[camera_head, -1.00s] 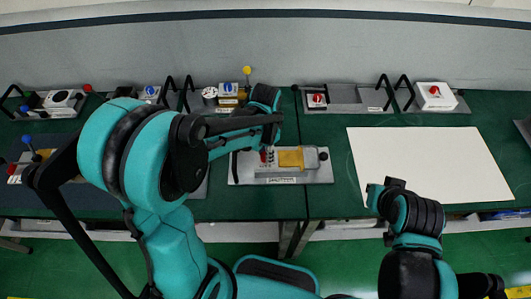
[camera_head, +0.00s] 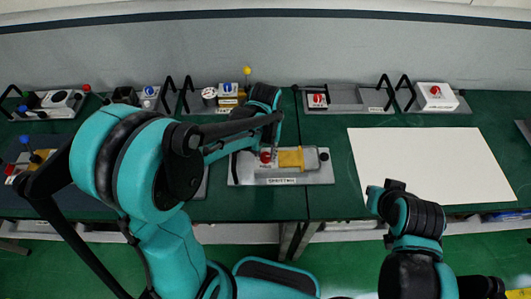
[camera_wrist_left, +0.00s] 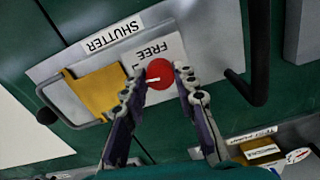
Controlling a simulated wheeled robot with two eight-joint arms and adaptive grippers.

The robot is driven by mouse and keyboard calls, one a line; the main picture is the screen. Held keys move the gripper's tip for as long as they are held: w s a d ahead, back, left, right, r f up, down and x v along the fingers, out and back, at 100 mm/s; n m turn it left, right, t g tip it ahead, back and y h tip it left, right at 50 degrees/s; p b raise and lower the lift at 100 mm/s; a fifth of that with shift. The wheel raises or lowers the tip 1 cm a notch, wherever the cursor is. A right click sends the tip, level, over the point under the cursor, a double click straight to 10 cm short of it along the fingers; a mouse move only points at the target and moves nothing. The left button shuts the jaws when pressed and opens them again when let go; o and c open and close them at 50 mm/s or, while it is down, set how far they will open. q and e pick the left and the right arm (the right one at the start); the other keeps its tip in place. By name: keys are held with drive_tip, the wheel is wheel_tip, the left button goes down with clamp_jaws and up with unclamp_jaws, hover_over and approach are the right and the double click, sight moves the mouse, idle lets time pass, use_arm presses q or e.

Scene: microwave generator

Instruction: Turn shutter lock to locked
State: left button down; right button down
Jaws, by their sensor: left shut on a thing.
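The shutter panel (camera_head: 318,178) is a light grey plate on the green bench, labelled SHUTTER. It carries a yellow shutter piece (camera_head: 291,158) and a red lock knob (camera_head: 265,157). In the left wrist view the red knob (camera_wrist_left: 160,73) sits between the two fingers of my left gripper (camera_wrist_left: 161,78), which is shut on it. A white mark on the knob points left in that view. The word FREE shows upside down beside the knob; any other lock label is hidden. In the head view my left gripper (camera_head: 267,146) is over the knob, its fingertips partly hidden.
A black handle (camera_wrist_left: 258,60) stands close beside the left gripper. Other panels with knobs and handles line the back of the bench, including a red-button box (camera_head: 436,96). A white sheet (camera_head: 440,165) lies to the right.

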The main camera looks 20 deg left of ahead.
sight(266, 156)
use_arm(q)
drive_tip(key=shift+n, duration=0.8)
drive_tip(key=c, duration=1.2)
unclamp_jaws()
drive_tip(key=shift+r, duration=0.1)
wheel_tip(266, 156, up, 12)
drive_tip(key=shift+f, duration=0.1)
